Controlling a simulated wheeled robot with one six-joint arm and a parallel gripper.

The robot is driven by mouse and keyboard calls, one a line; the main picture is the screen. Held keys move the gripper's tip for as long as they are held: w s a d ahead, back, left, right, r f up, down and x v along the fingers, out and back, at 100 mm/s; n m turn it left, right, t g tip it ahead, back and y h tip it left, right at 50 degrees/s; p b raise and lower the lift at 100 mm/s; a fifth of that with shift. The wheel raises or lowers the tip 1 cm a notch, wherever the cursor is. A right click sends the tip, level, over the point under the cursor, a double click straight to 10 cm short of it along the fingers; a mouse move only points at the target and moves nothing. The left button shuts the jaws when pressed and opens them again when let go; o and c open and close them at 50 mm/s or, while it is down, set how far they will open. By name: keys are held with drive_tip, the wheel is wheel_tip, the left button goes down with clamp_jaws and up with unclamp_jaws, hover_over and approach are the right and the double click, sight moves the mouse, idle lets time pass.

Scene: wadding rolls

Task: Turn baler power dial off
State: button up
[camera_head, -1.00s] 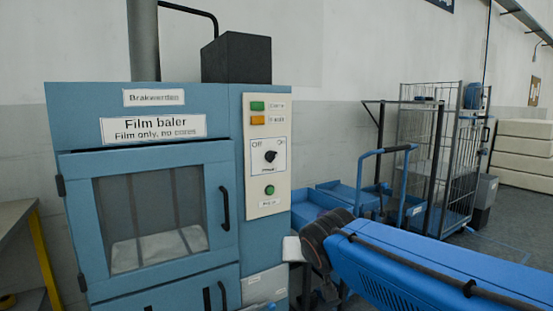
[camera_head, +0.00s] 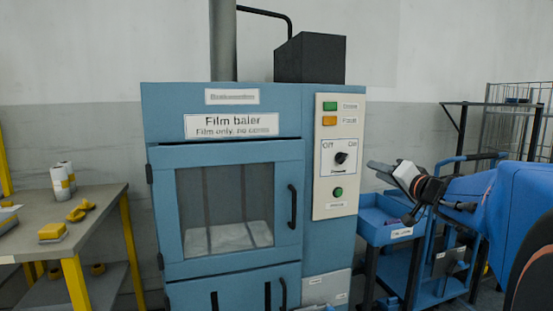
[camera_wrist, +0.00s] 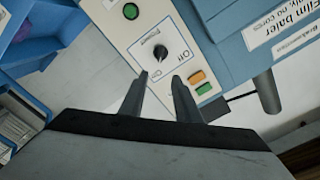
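The film baler (camera_head: 270,110) is a blue cabinet with a pale control panel (camera_head: 326,205). Its power dial (camera_head: 341,158) is a black knob between "Off" on the left and "On" on the right. The knob's pale mark seems to lean toward "On". The dial also shows in the wrist view (camera_wrist: 160,52), just beyond the fingertips. My gripper (camera_wrist: 161,77) is open and empty, its two fingers apart and pointing at the panel, not visibly touching the dial. In the head view, my gripper (camera_head: 382,168) is just right of the panel.
A green button (camera_head: 338,192) is below the dial; green (camera_head: 330,106) and orange (camera_head: 330,120) ones are above. A blue cart (camera_head: 385,235) stands right of the baler. A table (camera_head: 110,205) with tools and rolls is at left. A cage trolley (camera_head: 510,105) stands behind.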

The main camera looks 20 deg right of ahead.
sight(346, 158)
drive_tip(key=w, duration=1.7)
drive_tip(key=shift+w, duration=0.2)
drive_tip(key=shift+c, duration=0.3)
clamp_jaws()
